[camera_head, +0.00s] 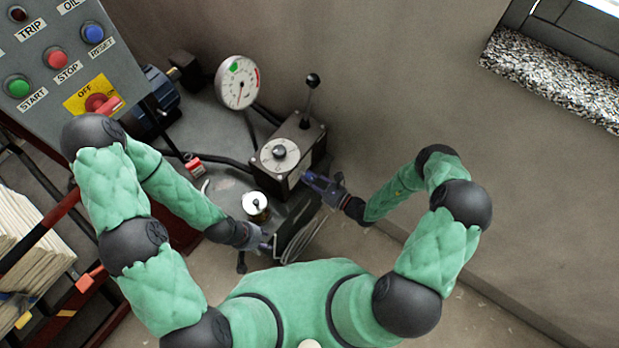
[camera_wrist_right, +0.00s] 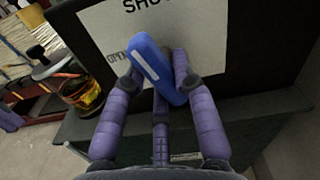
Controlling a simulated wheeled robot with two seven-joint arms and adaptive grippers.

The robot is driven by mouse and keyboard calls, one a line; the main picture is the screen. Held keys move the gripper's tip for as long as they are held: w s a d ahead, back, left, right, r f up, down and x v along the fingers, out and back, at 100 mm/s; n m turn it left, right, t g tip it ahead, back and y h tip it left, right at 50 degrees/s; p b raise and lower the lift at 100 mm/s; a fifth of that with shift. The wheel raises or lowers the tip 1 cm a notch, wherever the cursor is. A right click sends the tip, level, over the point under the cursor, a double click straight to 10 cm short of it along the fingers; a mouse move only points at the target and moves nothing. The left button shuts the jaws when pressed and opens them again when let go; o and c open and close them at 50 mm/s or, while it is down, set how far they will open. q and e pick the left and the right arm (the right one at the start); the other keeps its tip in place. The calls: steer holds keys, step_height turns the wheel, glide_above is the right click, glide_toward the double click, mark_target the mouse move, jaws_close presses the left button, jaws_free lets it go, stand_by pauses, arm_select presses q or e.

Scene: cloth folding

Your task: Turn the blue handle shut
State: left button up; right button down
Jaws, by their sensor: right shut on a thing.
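The blue handle (camera_wrist_right: 152,66), with a white stripe along it, shows in the right wrist view in front of a white label plate (camera_wrist_right: 105,45). The handle is tilted, its upper end leaning left. My right gripper (camera_wrist_right: 160,80) is shut on it, with purple fingers on both sides. In the head view my right gripper (camera_head: 312,182) is at the right side of the dark valve box (camera_head: 309,140); the handle cannot be made out there. My left gripper (camera_head: 266,243) is low beside the small round can (camera_head: 256,203); its fingers are too small to read.
A round gauge (camera_head: 238,82) and a black-knobbed lever (camera_head: 310,95) stand behind. A grey control panel (camera_head: 55,50) with coloured buttons is at upper left. A rack of stacked sheets (camera_head: 25,245) stands at left. The wall (camera_head: 420,80) is bare at right.

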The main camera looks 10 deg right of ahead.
steer(key=shift+m, duration=1.6)
steer(key=c, duration=1)
jaws_free()
steer(key=shift+r, duration=0.1)
steer(key=v, duration=1.2)
steer(key=shift+a, duration=0.1)
